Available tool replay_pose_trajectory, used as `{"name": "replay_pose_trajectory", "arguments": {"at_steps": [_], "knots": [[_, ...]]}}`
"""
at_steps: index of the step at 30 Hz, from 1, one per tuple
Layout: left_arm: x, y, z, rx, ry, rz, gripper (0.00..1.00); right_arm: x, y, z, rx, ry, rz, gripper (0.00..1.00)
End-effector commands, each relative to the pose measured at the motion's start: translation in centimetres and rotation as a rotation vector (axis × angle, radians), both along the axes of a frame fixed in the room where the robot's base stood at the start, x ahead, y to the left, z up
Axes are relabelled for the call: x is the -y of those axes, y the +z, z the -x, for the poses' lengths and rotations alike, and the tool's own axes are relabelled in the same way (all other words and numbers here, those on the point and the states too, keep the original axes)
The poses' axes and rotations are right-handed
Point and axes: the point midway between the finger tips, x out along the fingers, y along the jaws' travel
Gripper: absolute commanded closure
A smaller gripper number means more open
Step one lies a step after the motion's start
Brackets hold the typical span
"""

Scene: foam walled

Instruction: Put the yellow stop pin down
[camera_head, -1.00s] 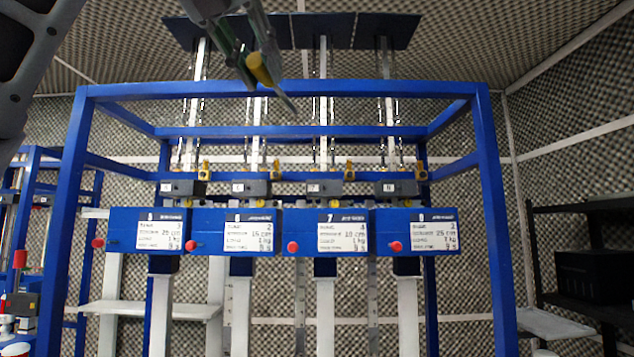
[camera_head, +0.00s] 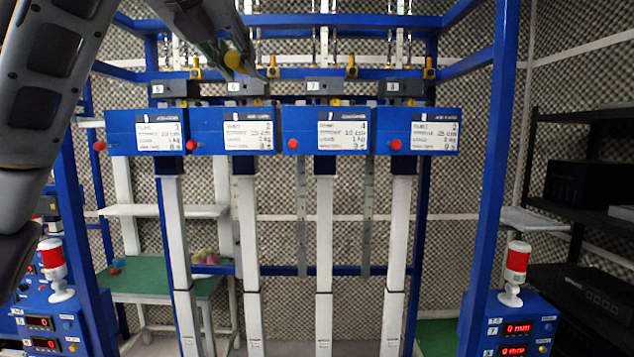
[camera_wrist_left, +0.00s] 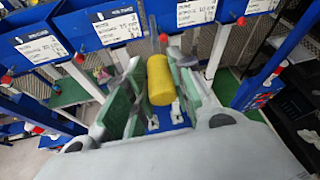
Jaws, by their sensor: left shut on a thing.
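The yellow stop pin (camera_wrist_left: 160,80) is a short yellow cylinder between the green-padded fingers of my left gripper (camera_wrist_left: 150,95) in the left wrist view. My right gripper is not in view.
Blue boxes with white labels (camera_head: 248,130) and red knobs (camera_head: 293,144) line the blue frame (camera_head: 483,190). Other yellow pins (camera_head: 351,68) stand on the grey blocks above. Control boxes with red lamps (camera_head: 516,262) flank below. A green-topped table (camera_head: 145,278) stands behind.

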Motion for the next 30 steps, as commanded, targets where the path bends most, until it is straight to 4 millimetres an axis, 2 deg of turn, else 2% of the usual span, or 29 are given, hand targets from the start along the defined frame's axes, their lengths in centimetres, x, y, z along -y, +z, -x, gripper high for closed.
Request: {"name": "replay_pose_trajectory", "arguments": {"at_steps": [12,30], "knots": [[-1.5,-6.4,-3.8,-0.003,0.042,0.0,1.0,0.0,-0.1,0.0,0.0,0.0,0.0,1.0],[-3.2,-15.9,-7.9,-0.003,0.083,0.0,1.0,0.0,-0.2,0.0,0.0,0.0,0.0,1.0]]}}
